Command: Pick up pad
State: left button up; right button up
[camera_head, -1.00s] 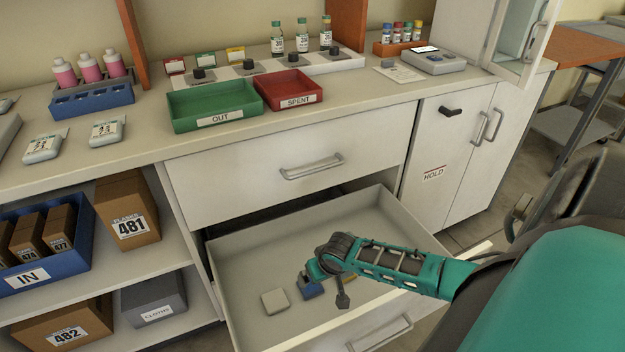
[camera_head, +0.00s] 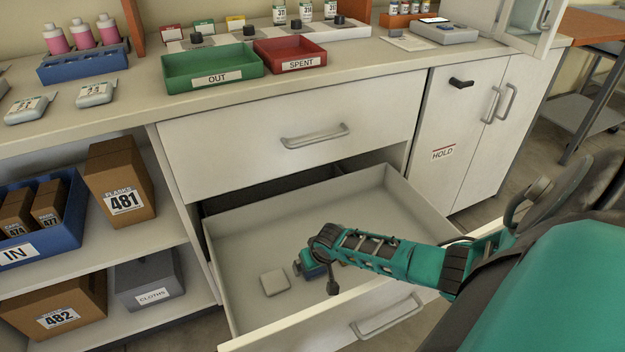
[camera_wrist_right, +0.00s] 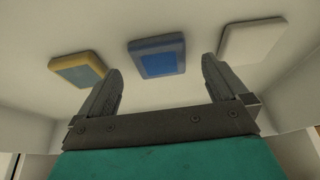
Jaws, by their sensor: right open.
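Several small square pads lie on the floor of the open lower drawer (camera_head: 250,235). A white pad (camera_head: 275,282) lies left of my right gripper in the head view and at the upper right in the wrist view (camera_wrist_right: 254,39). A blue pad (camera_wrist_right: 157,56) lies in the middle of the wrist view, ahead of and between the fingers. A yellow pad with a grey-blue top (camera_wrist_right: 77,70) is at the left there. My right gripper (camera_wrist_right: 160,85) is open, with nothing between its fingers. In the head view my right arm mostly covers the blue and yellow pads.
A green OUT tray (camera_head: 212,68) and a red SPENT tray (camera_head: 290,54) stand on the counter above. The closed upper drawer (camera_head: 290,130) is over the open one. Shelves at left hold a blue IN bin (camera_head: 70,222) and boxes. The drawer's left part is clear.

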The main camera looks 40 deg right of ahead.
jog(key=shift+b+x, duration=0.5)
jog(key=shift+x, duration=0.7)
jog(key=c, duration=1.1)
